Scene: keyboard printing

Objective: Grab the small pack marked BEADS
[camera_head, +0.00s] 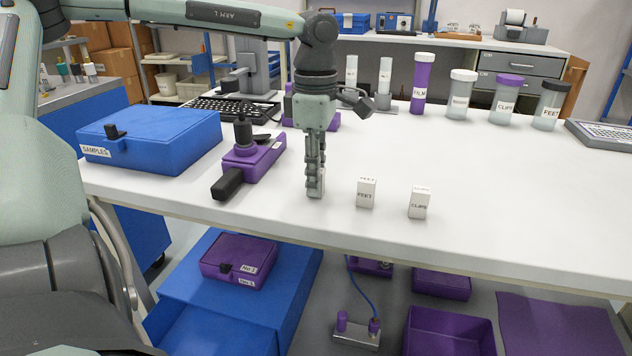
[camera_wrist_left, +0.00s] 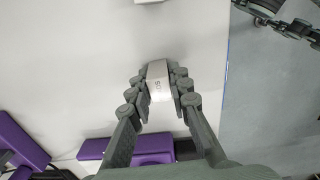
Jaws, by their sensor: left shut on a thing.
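My left gripper (camera_head: 315,178) points down at the table and is shut on a small white pack (camera_head: 316,187), which stands upright at the table top. The left wrist view shows the pack (camera_wrist_left: 158,82) between the two fingers; its dark lettering is partly covered and I cannot read it fully. Two other small white packs stand to its right, one marked FEET (camera_head: 366,194) and one marked CLIPS (camera_head: 418,203). Part of what looks like my right gripper (camera_wrist_left: 285,24) shows at the top right of the left wrist view, beyond the table edge.
Left of the gripper are a purple tool with a black handle (camera_head: 252,160) and a blue SAMPLES case (camera_head: 150,139). Jars and a purple FILM tube (camera_head: 422,85) stand at the back right. The table's front right is clear.

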